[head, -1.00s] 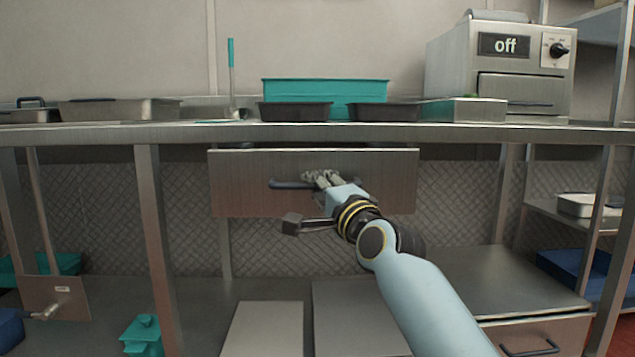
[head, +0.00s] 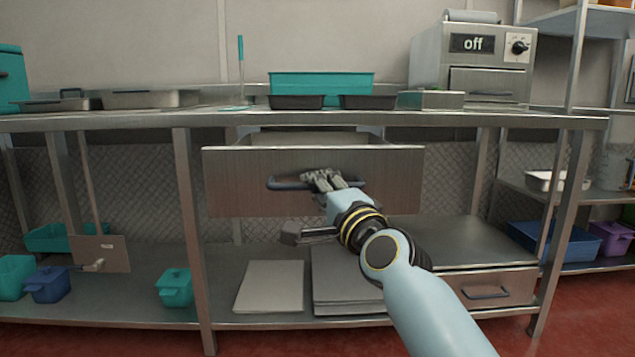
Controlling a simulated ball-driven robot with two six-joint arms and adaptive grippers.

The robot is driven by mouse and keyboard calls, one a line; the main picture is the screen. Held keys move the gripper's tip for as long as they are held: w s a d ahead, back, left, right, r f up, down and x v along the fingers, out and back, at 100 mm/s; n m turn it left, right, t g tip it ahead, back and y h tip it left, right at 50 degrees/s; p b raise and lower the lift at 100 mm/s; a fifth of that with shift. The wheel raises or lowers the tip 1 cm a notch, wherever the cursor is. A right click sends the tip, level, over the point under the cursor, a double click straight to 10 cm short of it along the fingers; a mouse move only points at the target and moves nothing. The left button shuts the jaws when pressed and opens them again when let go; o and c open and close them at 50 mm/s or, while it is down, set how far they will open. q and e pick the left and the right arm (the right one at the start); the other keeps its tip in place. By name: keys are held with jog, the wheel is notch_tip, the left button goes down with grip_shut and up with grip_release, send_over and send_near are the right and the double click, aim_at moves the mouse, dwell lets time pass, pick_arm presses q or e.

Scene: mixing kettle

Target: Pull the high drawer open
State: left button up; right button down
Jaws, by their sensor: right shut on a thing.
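The high drawer (head: 235,185) hangs under the steel counter top and stands partly pulled out, with its inside showing above the front panel. Its dark bar handle (head: 285,184) runs across the middle of the front. The fingers hide part of the handle. My left gripper is not in view.
The counter (head: 450,119) holds dark trays, a teal bin (head: 320,84) and an oven marked "off" (head: 472,65). A low drawer (head: 500,287) is shut at lower right. Sheets (head: 270,287) and small bins lie on the lower shelf. Red floor shows in front.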

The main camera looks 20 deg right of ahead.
jog(key=shift+s+f, duration=0.2)
jog(key=c, duration=1.3)
grip_release()
jog(key=shift+r, duration=0.1)
jog(key=shift+c, duration=0.2)
jog(key=v, duration=1.2)
